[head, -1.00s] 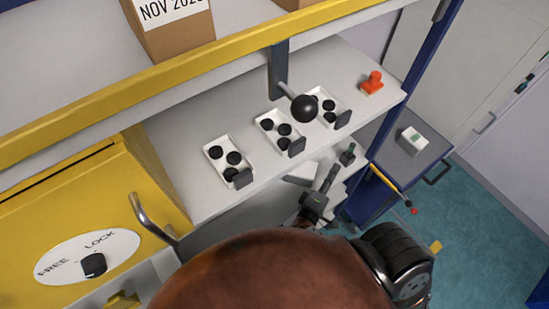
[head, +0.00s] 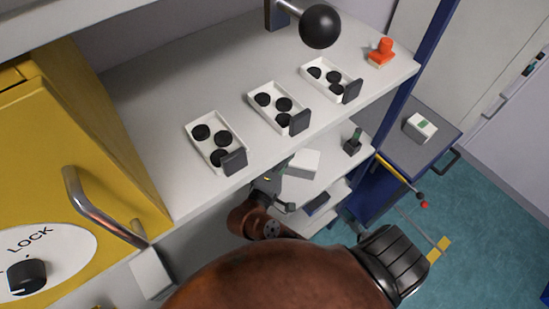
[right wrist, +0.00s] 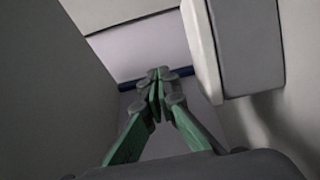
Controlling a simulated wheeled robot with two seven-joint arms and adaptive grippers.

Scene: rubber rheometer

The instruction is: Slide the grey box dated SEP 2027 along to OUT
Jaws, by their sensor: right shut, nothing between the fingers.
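A pale grey-white box (head: 301,164) lies on the lower shelf, partly hidden by the upper shelf; no date is readable on it. In the right wrist view a pale block (right wrist: 248,45) stands close on the right of my fingers; I cannot tell if it is the same box. My right gripper (right wrist: 160,85) is shut and empty, its green-grey fingers together and apart from that block. In the head view the right gripper (head: 271,183) is below the upper shelf's front edge, left of the box, with its fingertips hard to make out. My left gripper and any OUT marking are not in view.
White trays (head: 215,142) with black discs stand on the upper shelf (head: 150,110), near an orange-red stamp-like object (head: 381,53). A black ball knob (head: 320,26) hangs above. A yellow cabinet (head: 90,150) with a handle is at left. A dark small object (head: 353,143) stands right of the box.

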